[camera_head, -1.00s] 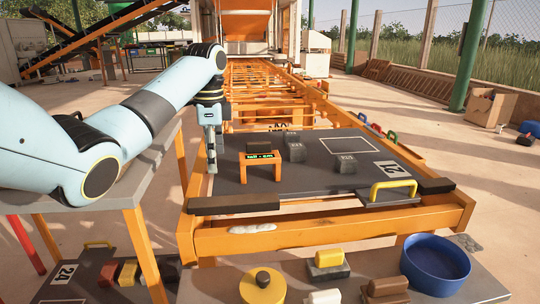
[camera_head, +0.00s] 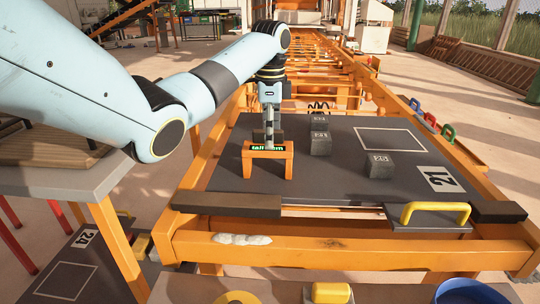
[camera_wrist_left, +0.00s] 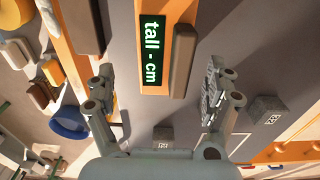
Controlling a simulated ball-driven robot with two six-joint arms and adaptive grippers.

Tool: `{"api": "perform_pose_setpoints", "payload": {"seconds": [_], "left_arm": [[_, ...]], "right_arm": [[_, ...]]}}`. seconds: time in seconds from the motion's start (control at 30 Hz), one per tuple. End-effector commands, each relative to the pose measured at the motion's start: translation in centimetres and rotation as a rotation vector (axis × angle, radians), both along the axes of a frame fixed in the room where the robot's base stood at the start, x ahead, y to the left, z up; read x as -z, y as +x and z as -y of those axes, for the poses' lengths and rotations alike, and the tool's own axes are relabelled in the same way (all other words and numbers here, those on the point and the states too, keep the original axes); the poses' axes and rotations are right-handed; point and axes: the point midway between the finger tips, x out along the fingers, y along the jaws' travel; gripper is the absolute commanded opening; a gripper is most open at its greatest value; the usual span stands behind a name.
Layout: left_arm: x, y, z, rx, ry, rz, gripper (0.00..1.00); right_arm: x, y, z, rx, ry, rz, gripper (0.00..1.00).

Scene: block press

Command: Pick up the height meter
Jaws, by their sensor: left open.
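The height meter (camera_head: 250,164) is an orange bridge-shaped stand with a small green-lit display, upright on the dark board (camera_head: 320,182). In the left wrist view its display (camera_wrist_left: 153,50) reads "tall - cm". My left gripper (camera_head: 269,138) points down right over the meter's top, its fingers overlapping the display in the head view. In the left wrist view the left gripper (camera_wrist_left: 160,72) is open, with one finger on each side of the meter's line. I cannot tell if the fingers touch it. My right gripper is out of view.
Grey numbered blocks (camera_head: 380,165) stand on the board, right of the meter. A white outlined square (camera_head: 390,141) marks the board's far right. A yellow handle (camera_head: 435,210) sits at the front edge. Orange frame rails (camera_head: 330,252) surround the board.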

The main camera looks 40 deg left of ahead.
Motion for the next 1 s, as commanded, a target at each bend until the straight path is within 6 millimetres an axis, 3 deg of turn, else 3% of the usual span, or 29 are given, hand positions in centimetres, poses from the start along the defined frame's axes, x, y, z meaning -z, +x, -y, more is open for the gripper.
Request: {"api": "perform_pose_setpoints", "payload": {"seconds": [0.17, 0.4, 0.67, 1.0], "left_arm": [[1.6, 0.0, -0.2, -0.001, 0.001, -0.001, 0.87], [5.4, -0.2, -0.7, 0.001, -0.001, -0.002, 0.87], [5.7, -0.1, -0.7, 0.001, 0.001, 0.002, 0.87], [5.7, -0.1, -0.7, 0.001, 0.001, 0.001, 0.43]], "right_arm": [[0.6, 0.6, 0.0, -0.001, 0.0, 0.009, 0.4], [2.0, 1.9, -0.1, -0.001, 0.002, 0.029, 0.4], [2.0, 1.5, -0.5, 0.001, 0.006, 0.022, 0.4], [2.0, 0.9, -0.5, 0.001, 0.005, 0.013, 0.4]]}}
